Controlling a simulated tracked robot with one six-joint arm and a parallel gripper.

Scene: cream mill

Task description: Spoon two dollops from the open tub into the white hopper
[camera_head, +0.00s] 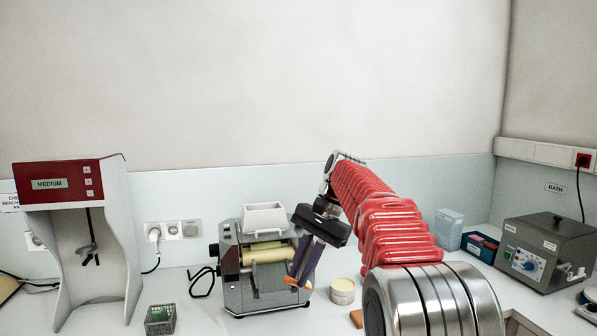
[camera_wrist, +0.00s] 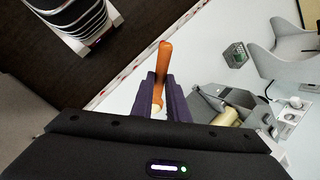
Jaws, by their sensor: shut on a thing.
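My gripper (camera_head: 299,274) has purple fingers and is shut on an orange spoon (camera_head: 289,281), in front of the mill's right side. In the wrist view the fingers (camera_wrist: 161,82) clasp the spoon (camera_wrist: 164,60), with a pale cream patch (camera_wrist: 157,105) between them; I cannot tell if it is product. The open tub (camera_head: 342,285), with a pale yellow top, stands on the bench just right of the gripper. The white hopper (camera_head: 264,217) sits on top of the grey mill (camera_head: 262,296), up and left of the gripper. The tub does not show in the wrist view.
Yellow rollers (camera_head: 268,254) lie below the hopper. An orange block (camera_head: 356,318) lies near the tub. A blue box (camera_head: 448,229) and grey bath (camera_head: 545,251) stand right.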

